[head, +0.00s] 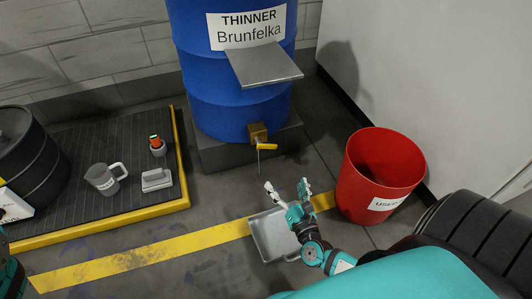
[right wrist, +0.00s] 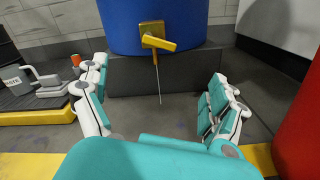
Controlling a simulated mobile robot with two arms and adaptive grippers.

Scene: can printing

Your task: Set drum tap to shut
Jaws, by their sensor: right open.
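The drum tap (head: 258,133) is a brass block low on the front of a blue thinner drum (head: 225,90). Its yellow lever (head: 267,147) points sideways to the right. In the right wrist view the tap (right wrist: 152,30) is ahead, with the lever (right wrist: 159,43) across its front and a thin pale stream (right wrist: 158,85) below. My right gripper (head: 287,187) is open and empty, in front of and below the tap, apart from it. In the right wrist view its fingers (right wrist: 158,75) spread to either side of the stream. My left gripper is out of view.
A metal pan (head: 262,242) lies on the floor, partly behind my right gripper. A red bin (head: 360,180) stands to the right. A grey shelf (head: 262,66) juts from the drum above the tap. A yellow-edged pallet (head: 90,225) at left holds a mug (head: 103,180) and other items.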

